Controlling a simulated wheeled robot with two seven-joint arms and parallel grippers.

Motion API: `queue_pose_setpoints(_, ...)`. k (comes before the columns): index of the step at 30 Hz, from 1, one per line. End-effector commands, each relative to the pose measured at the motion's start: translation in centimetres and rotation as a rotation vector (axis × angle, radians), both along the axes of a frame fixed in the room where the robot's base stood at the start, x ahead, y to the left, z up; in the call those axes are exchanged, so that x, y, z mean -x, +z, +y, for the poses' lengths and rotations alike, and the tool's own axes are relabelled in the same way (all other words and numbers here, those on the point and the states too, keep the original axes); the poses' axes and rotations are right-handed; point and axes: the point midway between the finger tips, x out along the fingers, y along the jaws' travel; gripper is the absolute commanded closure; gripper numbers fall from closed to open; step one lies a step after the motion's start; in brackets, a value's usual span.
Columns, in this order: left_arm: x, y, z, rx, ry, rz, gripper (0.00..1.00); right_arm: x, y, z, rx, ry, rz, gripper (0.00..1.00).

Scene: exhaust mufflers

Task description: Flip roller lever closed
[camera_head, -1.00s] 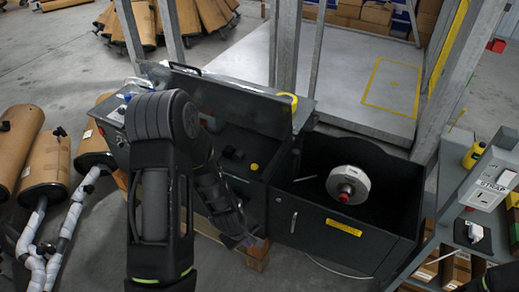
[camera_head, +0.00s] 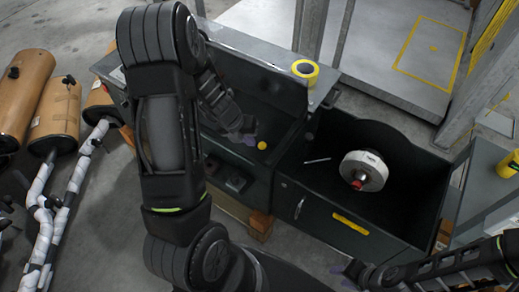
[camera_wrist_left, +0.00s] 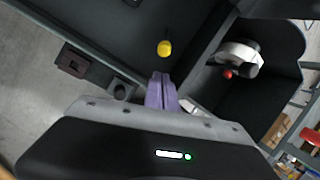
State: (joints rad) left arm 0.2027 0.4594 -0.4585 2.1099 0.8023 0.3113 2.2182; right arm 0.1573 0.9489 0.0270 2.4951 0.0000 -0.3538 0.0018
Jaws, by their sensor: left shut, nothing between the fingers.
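A small yellow knob (camera_head: 262,145), which looks like the end of the roller lever, shows inside the dark machine. It also shows in the left wrist view (camera_wrist_left: 164,48), where the lever's shaft is hard to make out. My left gripper (camera_head: 249,137) is right beside the knob, to its left in the head view. Its purple fingers (camera_wrist_left: 162,92) are shut and empty, pointing toward the knob with a small gap in the picture. I cannot tell if they touch the lever. My right gripper (camera_head: 345,272) is at the bottom, in front of the machine, its jaw opening unclear.
A yellow tape roll (camera_head: 305,70) lies on the machine's top edge. Brown mufflers (camera_head: 55,118) lie at left. The machine's raised dark panel (camera_head: 255,65) stands behind my left gripper.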

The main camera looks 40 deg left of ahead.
Motion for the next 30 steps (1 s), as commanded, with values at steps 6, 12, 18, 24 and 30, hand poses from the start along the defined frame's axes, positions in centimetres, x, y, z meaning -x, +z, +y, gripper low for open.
queue_pose_setpoints(6,0.0,-0.1,0.0,-0.002,-0.003,0.0,1.0,0.0,0.0,0.0,0.0,0.0,0.0,0.64)
queue_pose_setpoints(12,-0.3,-1.2,-0.2,-0.001,-0.004,0.003,1.0,-0.1,-0.5,0.0,-0.001,0.001,-0.001,0.64)
queue_pose_setpoints(18,-1.1,-4.0,-0.6,-0.001,-0.004,0.003,1.0,-0.1,-1.5,0.0,-0.001,0.001,-0.004,0.64)
queue_pose_setpoints(24,-2.3,-7.1,-1.1,-0.001,-0.004,0.003,1.0,-0.1,-2.5,0.0,-0.001,0.001,-0.004,0.64)
queue_pose_setpoints(30,-3.1,-9.1,-1.3,-0.002,-0.005,0.001,1.0,-0.1,-2.8,0.0,-0.001,0.0,-0.005,0.64)
